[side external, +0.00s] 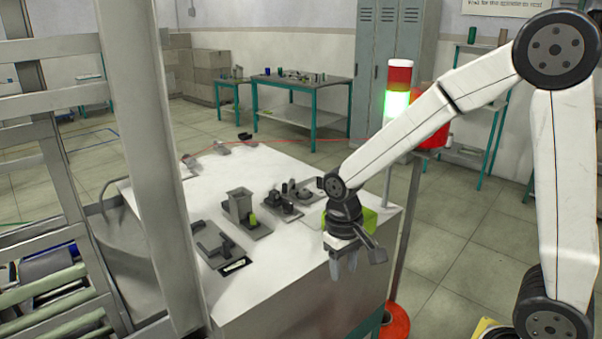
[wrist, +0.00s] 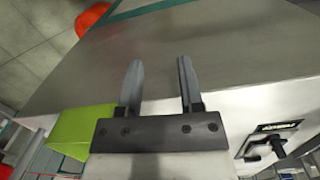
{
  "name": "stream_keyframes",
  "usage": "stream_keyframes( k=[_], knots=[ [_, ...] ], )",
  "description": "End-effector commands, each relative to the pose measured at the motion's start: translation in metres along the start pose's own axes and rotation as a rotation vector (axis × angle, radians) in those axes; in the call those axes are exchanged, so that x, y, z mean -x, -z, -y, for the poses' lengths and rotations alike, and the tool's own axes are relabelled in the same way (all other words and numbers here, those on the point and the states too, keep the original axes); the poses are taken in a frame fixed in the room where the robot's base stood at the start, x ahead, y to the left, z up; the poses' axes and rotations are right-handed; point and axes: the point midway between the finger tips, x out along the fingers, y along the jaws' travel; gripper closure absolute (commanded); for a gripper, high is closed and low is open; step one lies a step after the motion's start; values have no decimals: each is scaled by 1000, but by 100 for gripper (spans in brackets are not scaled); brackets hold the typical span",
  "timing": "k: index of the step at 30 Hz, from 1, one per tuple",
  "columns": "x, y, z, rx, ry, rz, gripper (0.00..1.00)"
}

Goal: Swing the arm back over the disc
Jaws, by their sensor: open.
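My gripper (side external: 345,262) hangs fingers-down at the right front edge of the white table (side external: 290,260). A small round disc-like part (side external: 302,190) sits among dark fixtures at the table's right rear, left of and behind my gripper. I cannot tell for sure that it is the disc. No disc shows clearly in the wrist view.
A green block (side external: 363,220) is right beside my gripper, also in the wrist view (wrist: 82,130). A grey box fixture (side external: 240,205) and a handled bracket (side external: 211,244) stand on the table. A lit signal tower (side external: 398,90) rises behind. The table's front is clear.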

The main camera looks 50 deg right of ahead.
Motion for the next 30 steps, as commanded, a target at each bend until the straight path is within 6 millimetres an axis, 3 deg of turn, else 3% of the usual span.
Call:
stream_keyframes(
  k=[14,30],
  knots=[
    [39,46,22,-280,-124,274,53],
    [99,181,2,-867,-49,83,53]
  ],
)
